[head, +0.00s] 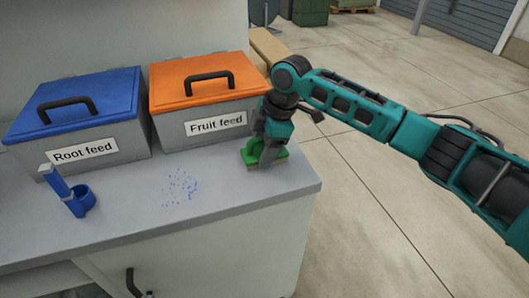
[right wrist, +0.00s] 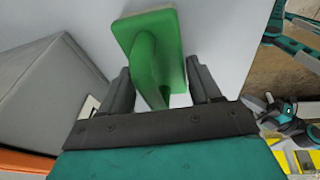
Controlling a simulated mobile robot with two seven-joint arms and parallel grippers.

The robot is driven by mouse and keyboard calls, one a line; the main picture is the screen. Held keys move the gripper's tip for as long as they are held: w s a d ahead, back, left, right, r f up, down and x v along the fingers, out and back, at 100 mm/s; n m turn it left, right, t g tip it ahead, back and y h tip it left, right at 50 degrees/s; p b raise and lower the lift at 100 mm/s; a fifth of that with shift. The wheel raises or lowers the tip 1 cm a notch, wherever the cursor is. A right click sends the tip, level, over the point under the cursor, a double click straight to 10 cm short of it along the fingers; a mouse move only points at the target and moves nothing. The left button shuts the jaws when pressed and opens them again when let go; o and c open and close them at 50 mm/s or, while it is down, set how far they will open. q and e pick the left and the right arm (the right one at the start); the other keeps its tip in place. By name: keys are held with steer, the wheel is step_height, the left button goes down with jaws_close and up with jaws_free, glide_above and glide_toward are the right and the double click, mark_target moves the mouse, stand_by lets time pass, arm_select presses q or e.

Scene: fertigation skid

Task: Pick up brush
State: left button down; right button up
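The green brush (head: 280,155) rests on the right end of the grey counter (head: 235,215), in front of the orange-lidded bin. In the right wrist view its flat green back and raised handle (right wrist: 148,50) show. My right gripper (head: 265,147) points down over the brush. In the right wrist view its two fingers (right wrist: 159,66) stand apart on either side of the handle, with a gap visible on the right side. The bristles are mostly hidden under the brush back. My left gripper is not in view.
A blue-lidded "Root feed" bin (head: 95,140) and an orange-lidded "Fruit feed" bin (head: 170,132) stand behind. Blue granules (head: 180,188) lie scattered mid-counter. The counter's right edge is close to the brush.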

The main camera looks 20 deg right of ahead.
steer(key=c, duration=0.6)
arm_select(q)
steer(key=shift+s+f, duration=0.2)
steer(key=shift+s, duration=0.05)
arm_select(e)
steer(key=shift+r, duration=0.1)
